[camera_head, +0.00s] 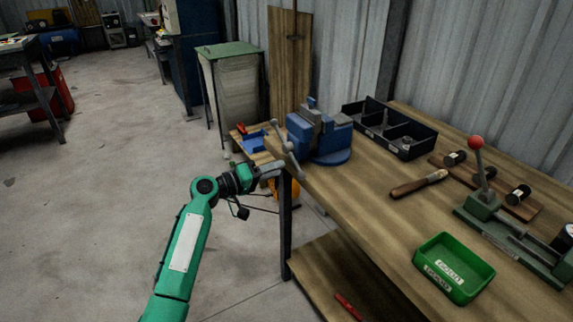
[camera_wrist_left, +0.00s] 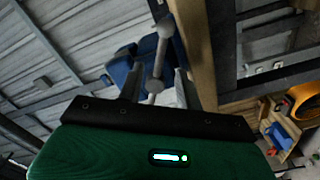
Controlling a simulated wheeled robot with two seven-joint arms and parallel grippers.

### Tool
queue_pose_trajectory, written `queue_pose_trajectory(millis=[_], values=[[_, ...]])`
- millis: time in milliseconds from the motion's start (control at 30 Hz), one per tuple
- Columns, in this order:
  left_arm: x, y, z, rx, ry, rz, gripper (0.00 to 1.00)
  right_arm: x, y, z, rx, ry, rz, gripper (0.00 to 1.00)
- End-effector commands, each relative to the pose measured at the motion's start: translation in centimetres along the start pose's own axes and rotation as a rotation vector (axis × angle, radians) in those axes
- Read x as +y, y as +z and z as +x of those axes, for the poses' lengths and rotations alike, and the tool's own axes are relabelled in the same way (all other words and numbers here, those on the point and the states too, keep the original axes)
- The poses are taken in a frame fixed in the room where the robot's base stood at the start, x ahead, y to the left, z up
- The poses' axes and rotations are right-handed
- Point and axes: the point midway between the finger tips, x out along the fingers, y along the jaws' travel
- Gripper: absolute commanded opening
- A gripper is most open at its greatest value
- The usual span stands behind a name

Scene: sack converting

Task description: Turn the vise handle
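The blue vise (camera_head: 332,152) is mounted at the near left corner of the wooden workbench. Its grey vise handle (camera_head: 286,149) is a tilted bar with ball ends, on the vise's left side. My left gripper (camera_head: 279,167) is at the lower part of the handle. In the left wrist view the handle (camera_wrist_left: 159,62) runs up from between the two fingers of my left gripper (camera_wrist_left: 158,84). The fingers look spread, with gaps on both sides of the bar. Part of the blue vise body (camera_wrist_left: 122,66) shows behind. My right gripper is not in view.
The workbench (camera_head: 375,205) holds a black divided bin (camera_head: 390,130), a wooden-handled tool (camera_head: 418,184), a green tray (camera_head: 454,268) and a green lever press (camera_head: 485,205). A green-topped cabinet (camera_head: 232,85) stands behind. The floor left of my arm is clear.

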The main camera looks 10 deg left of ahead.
Motion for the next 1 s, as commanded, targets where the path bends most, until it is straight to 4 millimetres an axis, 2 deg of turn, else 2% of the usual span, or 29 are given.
queue_pose_trajectory(millis=[100, 300, 667, 833, 1000], values=[[0.1, 0.0, 2.2, 0.0, 0.0, 0.0, 0.35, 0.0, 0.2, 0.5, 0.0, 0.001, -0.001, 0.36], [0.0, 0.0, 4.2, 0.0, -0.001, 0.001, 0.35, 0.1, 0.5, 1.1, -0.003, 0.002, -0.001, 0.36], [-0.1, 0.0, 4.7, 0.001, -0.001, 0.001, 0.35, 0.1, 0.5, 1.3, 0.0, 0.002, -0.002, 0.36], [-0.1, 0.0, 4.6, 0.001, -0.002, 0.001, 0.02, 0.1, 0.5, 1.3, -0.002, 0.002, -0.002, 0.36], [-0.1, 0.0, 4.6, 0.001, -0.002, 0.001, 0.0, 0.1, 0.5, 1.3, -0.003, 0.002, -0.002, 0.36]])
